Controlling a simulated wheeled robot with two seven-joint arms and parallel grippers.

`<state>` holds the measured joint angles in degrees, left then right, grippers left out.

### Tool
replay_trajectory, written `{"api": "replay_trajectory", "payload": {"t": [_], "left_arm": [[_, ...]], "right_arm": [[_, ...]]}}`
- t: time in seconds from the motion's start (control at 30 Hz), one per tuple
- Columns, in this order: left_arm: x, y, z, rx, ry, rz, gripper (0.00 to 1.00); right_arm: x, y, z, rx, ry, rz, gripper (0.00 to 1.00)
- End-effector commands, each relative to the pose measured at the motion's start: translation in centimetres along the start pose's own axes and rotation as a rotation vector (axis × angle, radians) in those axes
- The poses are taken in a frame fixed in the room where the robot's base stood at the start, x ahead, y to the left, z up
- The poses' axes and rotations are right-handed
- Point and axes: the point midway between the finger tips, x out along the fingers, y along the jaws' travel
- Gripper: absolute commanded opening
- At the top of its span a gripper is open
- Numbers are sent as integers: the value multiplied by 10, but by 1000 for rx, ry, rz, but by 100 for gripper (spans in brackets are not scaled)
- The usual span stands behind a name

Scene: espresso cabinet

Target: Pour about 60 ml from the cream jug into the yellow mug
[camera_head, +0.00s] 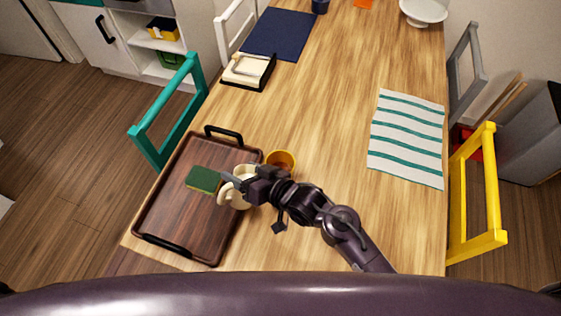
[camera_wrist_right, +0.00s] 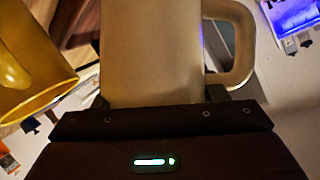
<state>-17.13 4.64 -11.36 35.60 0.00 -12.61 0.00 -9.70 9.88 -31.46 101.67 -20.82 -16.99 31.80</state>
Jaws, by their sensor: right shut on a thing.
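The cream jug (camera_head: 233,200) is in my right gripper (camera_head: 245,186), over the right side of the tray in the head view. The gripper and wrist hide part of the jug. In the right wrist view the jug (camera_wrist_right: 150,55) fills the middle, with its handle (camera_wrist_right: 243,45) to the right. The yellow mug (camera_head: 281,160) stands on the table just right of the tray, close to the jug and apart from it. It also shows at the left edge of the right wrist view (camera_wrist_right: 35,75). I cannot tell the jug's exact tilt or its contents. My left gripper is out of view.
A dark wooden tray (camera_head: 175,215) with black handles holds a green and yellow sponge (camera_head: 204,179). A striped cloth (camera_head: 407,138) lies to the right, and a napkin holder (camera_head: 247,72) and blue mat (camera_head: 278,34) lie farther back. The table right of the mug is clear.

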Motion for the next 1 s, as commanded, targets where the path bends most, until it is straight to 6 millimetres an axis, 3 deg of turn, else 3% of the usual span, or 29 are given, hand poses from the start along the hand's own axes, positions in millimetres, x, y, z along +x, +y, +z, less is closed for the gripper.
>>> {"api": "replay_trajectory", "payload": {"t": [1.0], "left_arm": [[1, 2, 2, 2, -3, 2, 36]], "right_arm": [[-2, 5, -6, 54, 2, -23, 37]]}}
